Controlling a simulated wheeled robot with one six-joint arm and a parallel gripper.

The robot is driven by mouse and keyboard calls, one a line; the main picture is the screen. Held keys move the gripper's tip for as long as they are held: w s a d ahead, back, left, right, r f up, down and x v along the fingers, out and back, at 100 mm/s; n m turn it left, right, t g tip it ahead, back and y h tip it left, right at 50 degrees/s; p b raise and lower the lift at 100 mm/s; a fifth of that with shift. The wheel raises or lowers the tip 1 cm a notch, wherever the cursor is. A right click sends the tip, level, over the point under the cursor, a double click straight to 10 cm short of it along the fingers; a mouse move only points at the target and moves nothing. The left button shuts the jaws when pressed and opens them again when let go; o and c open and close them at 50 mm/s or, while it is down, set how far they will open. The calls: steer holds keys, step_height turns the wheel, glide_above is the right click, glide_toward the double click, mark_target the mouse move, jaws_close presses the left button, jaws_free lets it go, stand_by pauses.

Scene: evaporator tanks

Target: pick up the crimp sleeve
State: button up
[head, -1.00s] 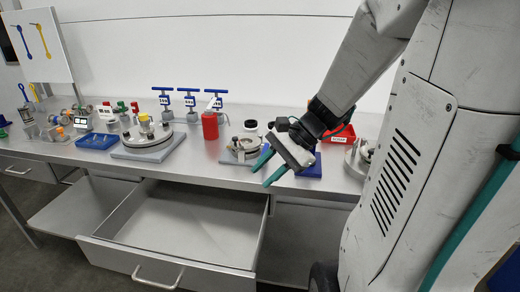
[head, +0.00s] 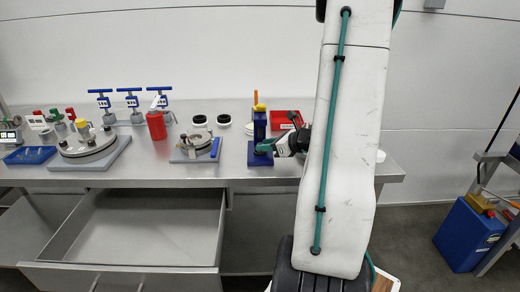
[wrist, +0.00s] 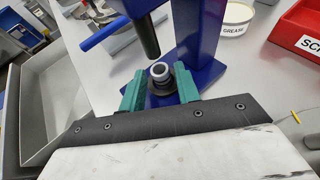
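A small sleeve-like ring (wrist: 160,70), light-rimmed with a dark center, stands on a dark round seat (wrist: 161,86) on the base of a blue press, and I take it for the crimp sleeve. The press (head: 259,126) also shows in the wrist view (wrist: 196,38). A dark ram (wrist: 148,38) hangs just behind and above the ring. My gripper (wrist: 160,78) is open, with one teal finger on each side of the ring and seat; I see no clear grip. In the head view my gripper (head: 268,147) is low at the press, and the ring is hidden.
A blue lever (wrist: 105,33) sticks out left of the press. A red bin (head: 287,119) and a grease tin (wrist: 236,18) stand beside it. A clamp fixture (head: 196,146) and red bottle (head: 156,125) are to the left. An open drawer (head: 130,235) juts out below the bench (head: 225,172).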

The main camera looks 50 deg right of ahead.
steer(key=shift+x, duration=1.4)
jaws_close()
steer(key=shift+r, duration=0.1)
